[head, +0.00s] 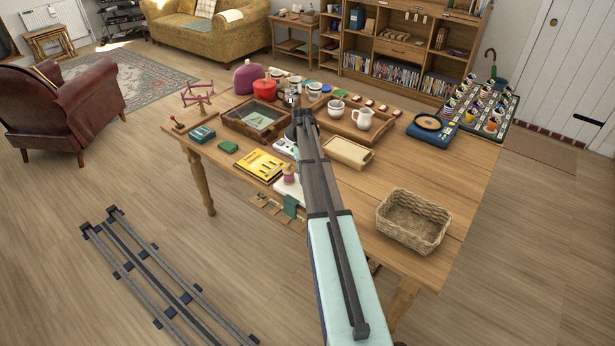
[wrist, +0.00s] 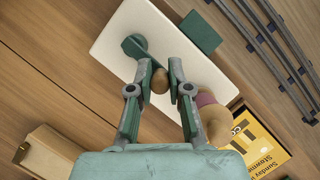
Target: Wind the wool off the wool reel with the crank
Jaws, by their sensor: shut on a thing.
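My gripper (wrist: 161,77) is closed around a brown knob (wrist: 160,82), the crank's handle, in the wrist view. The crank's green arm (wrist: 135,46) lies on a white board (wrist: 118,22). The wool reel (wrist: 214,122), pale wood with a mauve band, stands on the same board beside my right finger, partly covered by it. In the head view the reel (head: 289,173) and the board (head: 282,187) show just left of my arm, which hides the gripper and the crank. A green flap (head: 291,206) hangs at the board's front edge; it also shows in the wrist view (wrist: 200,32).
A yellow book (head: 258,165) lies left of the board. A light wooden box (head: 348,153) and a wicker basket (head: 413,221) stand to the right. A wooden case (head: 256,119) and a mug tray (head: 350,123) are behind. The table's right front is mostly clear.

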